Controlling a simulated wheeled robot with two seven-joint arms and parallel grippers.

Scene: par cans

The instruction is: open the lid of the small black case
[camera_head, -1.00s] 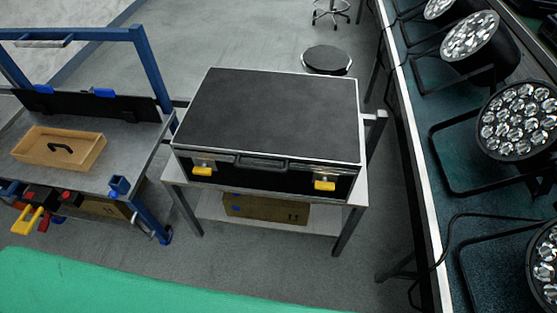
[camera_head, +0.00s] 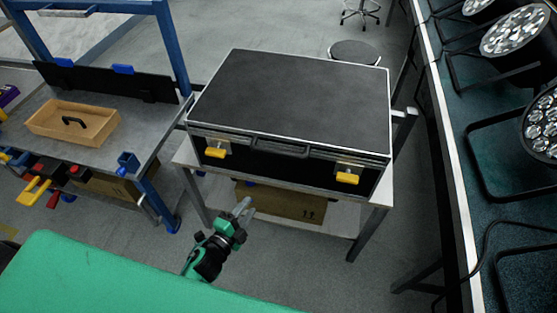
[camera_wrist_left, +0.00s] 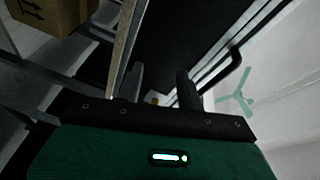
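The black case (camera_head: 290,100) with silver edges stands on a small table, its lid down. Its front has a dark handle (camera_head: 281,147) and two yellow latches, one on the left (camera_head: 216,153) and one on the right (camera_head: 347,178). My left gripper (camera_head: 246,208) is in front of and below the case, apart from it and nearer the left latch. In the left wrist view its two dark fingers (camera_wrist_left: 160,82) stand apart with nothing held. The case's dark front (camera_wrist_left: 185,30) shows beyond them there, tilted. My right gripper is not in view.
The table's front edge (camera_head: 300,189) runs under the case, with a cardboard box (camera_head: 275,203) on the shelf below. A blue-framed bench with a wooden tray (camera_head: 105,128) is at left. A bench with lamps (camera_head: 515,32) is at right. A stool (camera_head: 355,51) stands behind.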

